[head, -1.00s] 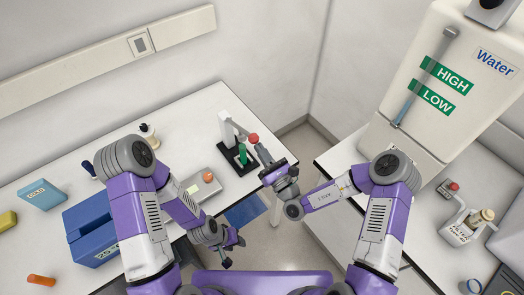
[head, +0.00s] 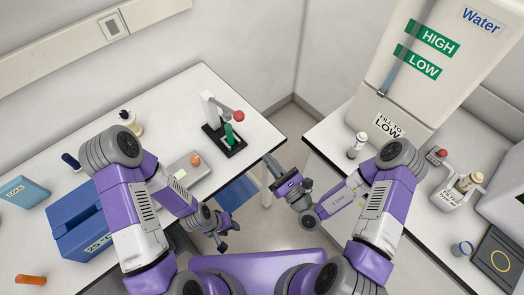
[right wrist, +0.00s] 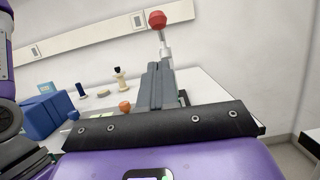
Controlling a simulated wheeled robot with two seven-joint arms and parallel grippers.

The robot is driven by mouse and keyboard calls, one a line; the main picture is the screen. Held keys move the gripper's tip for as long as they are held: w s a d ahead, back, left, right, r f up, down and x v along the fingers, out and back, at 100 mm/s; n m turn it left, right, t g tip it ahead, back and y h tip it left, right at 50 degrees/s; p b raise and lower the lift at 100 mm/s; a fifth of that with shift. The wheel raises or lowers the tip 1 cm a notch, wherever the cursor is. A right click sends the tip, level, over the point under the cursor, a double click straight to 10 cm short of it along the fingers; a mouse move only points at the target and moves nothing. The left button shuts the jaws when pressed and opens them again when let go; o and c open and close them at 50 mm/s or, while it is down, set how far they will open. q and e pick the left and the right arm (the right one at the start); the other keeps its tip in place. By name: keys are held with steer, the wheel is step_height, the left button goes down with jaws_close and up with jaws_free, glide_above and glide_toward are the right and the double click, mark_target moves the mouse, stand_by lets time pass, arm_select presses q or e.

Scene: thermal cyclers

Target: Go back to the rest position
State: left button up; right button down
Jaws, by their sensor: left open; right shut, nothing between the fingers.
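My left gripper (head: 222,243) hangs low beside the left bench's front edge, with its jaws apart and nothing seen between them. My right gripper (head: 271,162) is over the gap between the two benches, pointing up and left in the head view. Its fingers are together and empty, and they also show in the right wrist view (right wrist: 160,86). Both arms are bent at the elbow in front of my body.
A black stand with a green tube (head: 229,134) and a red knob is on the left bench near my right gripper. A grey device (head: 188,173) and blue box (head: 84,222) are left of it. The water tank (head: 432,65) and bottles are on the right bench.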

steer(key=shift+s+d+f, duration=0.1)
steer(key=shift+s+d, duration=0.15)
steer(key=shift+s, duration=0.05)
stand_by(0.4)
